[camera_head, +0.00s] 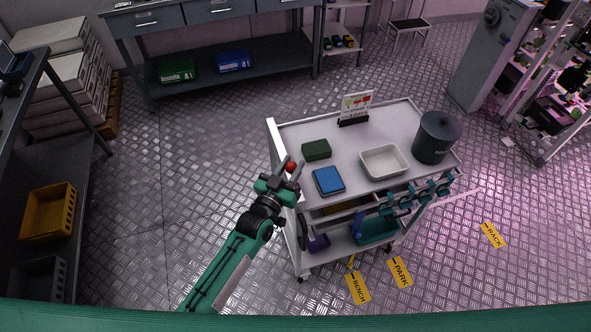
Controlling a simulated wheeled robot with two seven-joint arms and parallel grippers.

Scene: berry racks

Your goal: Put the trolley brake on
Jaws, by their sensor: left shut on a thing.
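The white trolley (352,141) stands in the middle of the camera_head view, with a light top tray and lower shelves. A round red knob (291,167) shows at its left side; the lever under it is hidden by my gripper. My green left gripper (288,166) reaches up from below, and its dark fingers are closed on the red knob. The trolley's brake state cannot be told from this view. My right gripper is not in view.
On the trolley top are a dark green block (316,150), a blue box (328,180), a white tray (364,168), a dark pot (436,138) and a small sign (356,104). Yellow PARK (400,272) and BENCH (358,288) labels lie on the floor. Floor left of the trolley is clear.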

